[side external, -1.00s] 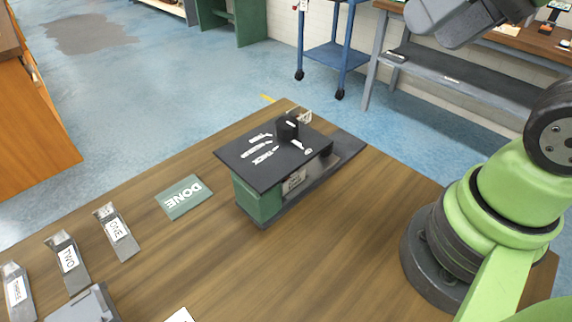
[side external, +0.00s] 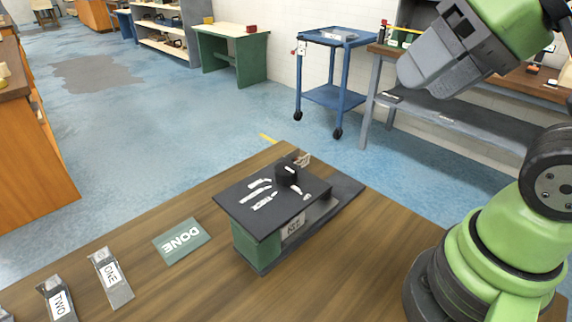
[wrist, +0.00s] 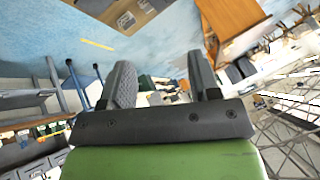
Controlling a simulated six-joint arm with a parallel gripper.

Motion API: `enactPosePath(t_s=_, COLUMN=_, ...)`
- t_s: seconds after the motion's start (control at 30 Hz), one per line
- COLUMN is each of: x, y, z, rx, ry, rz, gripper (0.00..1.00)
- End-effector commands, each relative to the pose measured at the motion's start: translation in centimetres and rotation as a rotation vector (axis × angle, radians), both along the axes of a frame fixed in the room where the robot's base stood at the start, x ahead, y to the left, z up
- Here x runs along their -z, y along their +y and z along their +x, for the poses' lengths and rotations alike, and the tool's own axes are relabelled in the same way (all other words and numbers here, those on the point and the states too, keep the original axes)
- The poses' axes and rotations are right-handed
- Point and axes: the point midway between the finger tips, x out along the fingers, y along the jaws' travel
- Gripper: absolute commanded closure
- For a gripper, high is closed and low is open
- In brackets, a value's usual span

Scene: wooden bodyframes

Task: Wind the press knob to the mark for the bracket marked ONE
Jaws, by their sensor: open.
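The press (side external: 258,245) stands on the wooden table, a green body under a black top plate. Its black knob (side external: 287,174) rises from the plate's far right part. White marks (side external: 262,193) lie around the knob; their lettering is too small to read, and I cannot tell which one the knob points to. The bracket marked ONE (side external: 111,280) lies at the left of the table. My gripper (side external: 420,75) is up at the right, well above and apart from the press. In the wrist view my gripper (wrist: 163,80) has its fingers apart with nothing between them.
A green DONE plate (side external: 182,241) lies between the press and bracket ONE. The bracket marked TWO (side external: 58,301) is at the lower left. A blue cart (side external: 336,80) and a grey bench stand behind the table.

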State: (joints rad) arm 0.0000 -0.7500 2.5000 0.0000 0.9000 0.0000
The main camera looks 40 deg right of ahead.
Motion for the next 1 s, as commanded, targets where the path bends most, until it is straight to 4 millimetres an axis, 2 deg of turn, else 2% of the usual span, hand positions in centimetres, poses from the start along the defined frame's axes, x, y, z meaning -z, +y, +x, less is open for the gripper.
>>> enactPosePath(t_s=0.1, x=0.0, y=0.0, z=0.0, rx=0.0, ry=0.0, rz=0.0, gripper=0.44)
enactPosePath(t_s=0.17, x=0.0, y=0.0, z=0.0, rx=-0.002, ry=0.001, rz=-0.001, gripper=0.35)
enactPosePath(t_s=0.23, x=-0.1, y=0.0, z=0.2, rx=-0.027, ry=0.005, rz=-0.018, gripper=0.35)
enactPosePath(t_s=0.37, x=-0.4, y=0.3, z=1.7, rx=-0.197, ry=0.039, rz=-0.129, gripper=0.35)
enactPosePath(t_s=0.47, x=-0.4, y=0.7, z=3.9, rx=-0.447, ry=0.081, rz=-0.273, gripper=0.35)
enactPosePath(t_s=0.63, x=0.8, y=2.0, z=8.4, rx=-0.981, ry=0.142, rz=-0.519, gripper=0.35)
enactPosePath(t_s=0.8, x=3.7, y=3.7, z=12.5, rx=-1.52, ry=0.175, rz=-0.685, gripper=0.35)
enactPosePath(t_s=0.9, x=5.5, y=4.6, z=14.1, rx=-1.778, ry=0.177, rz=-0.738, gripper=0.35)
enactPosePath(t_s=1.0, x=6.8, y=5.2, z=15.1, rx=-1.961, ry=0.171, rz=-0.765, gripper=0.35)
